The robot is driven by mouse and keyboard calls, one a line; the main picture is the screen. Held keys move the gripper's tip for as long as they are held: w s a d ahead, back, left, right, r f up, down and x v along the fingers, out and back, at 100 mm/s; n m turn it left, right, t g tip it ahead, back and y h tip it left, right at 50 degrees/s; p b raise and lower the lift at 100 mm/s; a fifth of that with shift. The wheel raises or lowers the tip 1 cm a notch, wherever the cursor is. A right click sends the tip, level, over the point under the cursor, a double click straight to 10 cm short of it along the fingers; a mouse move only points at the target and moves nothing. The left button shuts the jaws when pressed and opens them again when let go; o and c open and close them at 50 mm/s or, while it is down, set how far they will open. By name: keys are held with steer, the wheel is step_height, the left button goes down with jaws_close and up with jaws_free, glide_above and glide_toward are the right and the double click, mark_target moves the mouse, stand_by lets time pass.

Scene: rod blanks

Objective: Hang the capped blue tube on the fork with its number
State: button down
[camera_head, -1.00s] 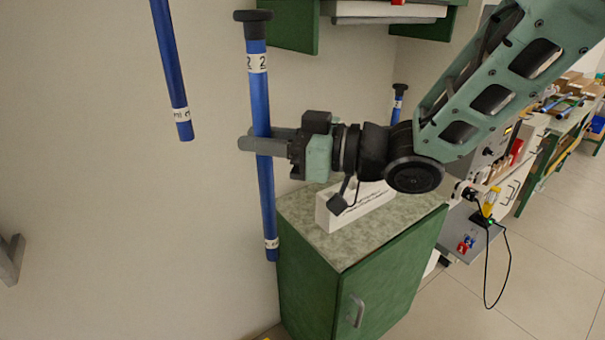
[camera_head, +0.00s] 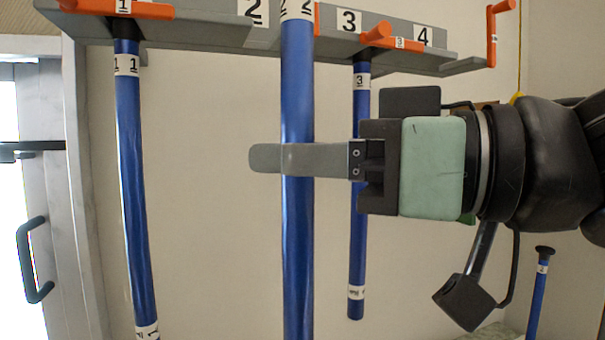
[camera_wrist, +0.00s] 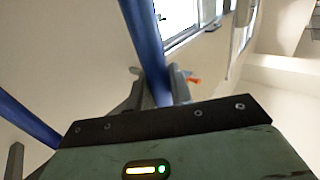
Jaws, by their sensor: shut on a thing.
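My gripper (camera_head: 268,158) is shut on an upright blue tube (camera_head: 297,230), numbered 2 on a white band near its top. The tube's cap is above the head view's upper edge, and its lower end is out of view. The tube passes in front of the grey rail, just right of the rail's number 2 label (camera_head: 253,12). I cannot tell the gap between tube and fork. In the wrist view the held tube (camera_wrist: 146,45) runs up between the fingers.
Tube 1 (camera_head: 130,180) hangs at the left and tube 3 (camera_head: 358,250) hangs behind my gripper. Orange latches (camera_head: 392,37) stick out from the rail (camera_head: 200,30). Another capped blue tube (camera_head: 539,295) stands at lower right. A grey door (camera_head: 85,200) is at far left.

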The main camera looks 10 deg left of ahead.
steer(key=w+a+f, duration=0.1)
steer(key=w+a, duration=0.6)
steer(key=w, duration=0.5)
steer(key=shift+w+a, duration=0.3)
steer(key=shift+w, duration=0.05)
stand_by(1.0)
steer(key=shift+f, duration=0.1)
steer(key=c, duration=1.2)
jaws_free()
steer(key=shift+o, duration=0.2)
steer(key=s+d+b, duration=0.1)
steer(key=d+b, duration=0.1)
steer(key=d, duration=0.6)
steer(key=s+d+b, duration=0.2)
steer(key=d, duration=0.7)
steer(key=shift+s+b, duration=0.25)
steer(key=shift+b, duration=0.1)
